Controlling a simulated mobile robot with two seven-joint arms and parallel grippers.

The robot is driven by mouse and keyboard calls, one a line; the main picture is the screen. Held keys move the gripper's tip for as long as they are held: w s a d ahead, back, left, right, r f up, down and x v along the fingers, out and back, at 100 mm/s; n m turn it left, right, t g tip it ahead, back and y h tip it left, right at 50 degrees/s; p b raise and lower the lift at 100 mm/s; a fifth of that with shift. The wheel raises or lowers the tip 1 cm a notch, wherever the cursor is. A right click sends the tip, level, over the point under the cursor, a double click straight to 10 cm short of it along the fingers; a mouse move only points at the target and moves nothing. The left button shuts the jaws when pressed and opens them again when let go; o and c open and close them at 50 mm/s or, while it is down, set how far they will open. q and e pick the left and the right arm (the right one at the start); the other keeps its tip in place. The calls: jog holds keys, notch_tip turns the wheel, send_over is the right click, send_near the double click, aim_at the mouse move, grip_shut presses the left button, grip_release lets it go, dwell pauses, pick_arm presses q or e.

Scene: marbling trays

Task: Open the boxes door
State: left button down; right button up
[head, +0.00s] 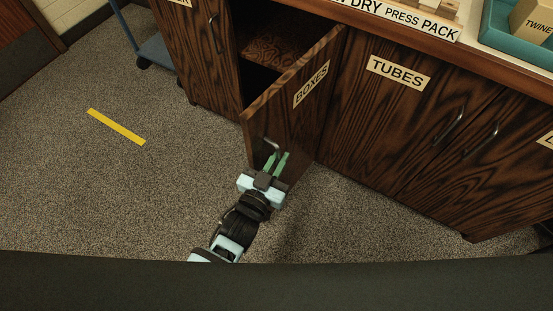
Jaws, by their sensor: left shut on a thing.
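The boxes door (310,113) is a dark wood cabinet door with a cream label reading BOXES. It stands swung well out from the cabinet, and the dark inside with a shelf (285,45) shows to its left. A metal handle (271,146) is low on the door's outer face. My left gripper (276,161), with green fingers, is at this handle and shut on it; the exact contact is small in the picture. My right gripper is not in view.
The TUBES doors (380,120) to the right are closed, with metal handles. A blue cart (152,48) stands at the upper left. A teal tray (497,32) with a TWINE box (533,20) sits on the counter. The carpet floor at left is clear, with a yellow strip (116,127).

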pick_arm(q)
jog(key=shift+d, duration=0.15)
dwell(0.4)
jog(key=c, duration=1.9)
grip_release()
jog(key=shift+s, duration=0.15)
jog(key=v, duration=0.7)
jog(key=shift+s+p, duration=0.25)
jog(key=shift+p, duration=0.15)
